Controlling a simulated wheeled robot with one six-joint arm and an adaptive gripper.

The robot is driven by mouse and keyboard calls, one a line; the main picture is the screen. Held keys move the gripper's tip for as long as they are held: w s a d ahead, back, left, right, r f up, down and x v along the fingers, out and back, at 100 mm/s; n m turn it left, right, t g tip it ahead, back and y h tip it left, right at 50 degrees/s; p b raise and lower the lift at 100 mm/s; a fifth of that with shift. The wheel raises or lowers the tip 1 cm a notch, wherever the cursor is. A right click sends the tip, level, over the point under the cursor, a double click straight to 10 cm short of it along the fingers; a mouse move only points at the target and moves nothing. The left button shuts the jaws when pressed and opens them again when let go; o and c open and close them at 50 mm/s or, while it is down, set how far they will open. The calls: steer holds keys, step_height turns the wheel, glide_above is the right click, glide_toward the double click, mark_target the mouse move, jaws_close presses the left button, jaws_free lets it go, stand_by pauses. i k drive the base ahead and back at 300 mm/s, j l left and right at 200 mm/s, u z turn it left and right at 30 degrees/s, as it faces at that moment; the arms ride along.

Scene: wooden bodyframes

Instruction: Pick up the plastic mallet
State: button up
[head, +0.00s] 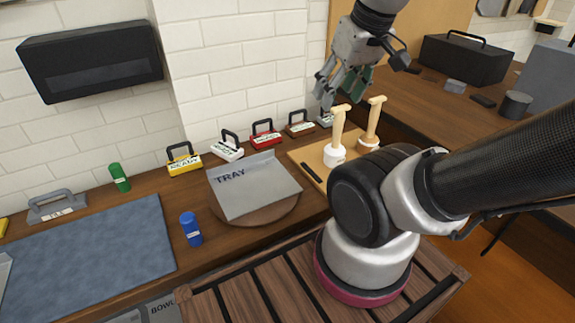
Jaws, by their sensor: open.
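Two mallets stand upright, heads down and pale wooden handles up, on a light wooden board. The nearer mallet (335,153) has a white head that looks like plastic. The other mallet (371,130) is just right of and behind it; its head looks white and tan, and its material is hard to tell. My gripper (339,88) is open and empty, pointing down above and behind the handle tops, apart from both mallets as far as I can tell. My arm stands close to the right of the mallets.
The light board (310,155) also holds a dark slim item (312,173). A grey tray (250,185) lies left on a round board. Several labelled blocks with handles, like the red one (265,136), line the tiled wall. A blue bottle (191,229) stands beside the blue mat (90,260).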

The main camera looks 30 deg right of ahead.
mark_target(334, 153)
steer(key=k+j+z, duration=0.2)
steer(key=j, duration=0.2)
steer(key=k+j+z, duration=0.25)
steer(key=j, duration=0.2)
steer(key=k+j+z, duration=0.2)
steer(key=k+j, duration=0.05)
steer(key=j, duration=0.1)
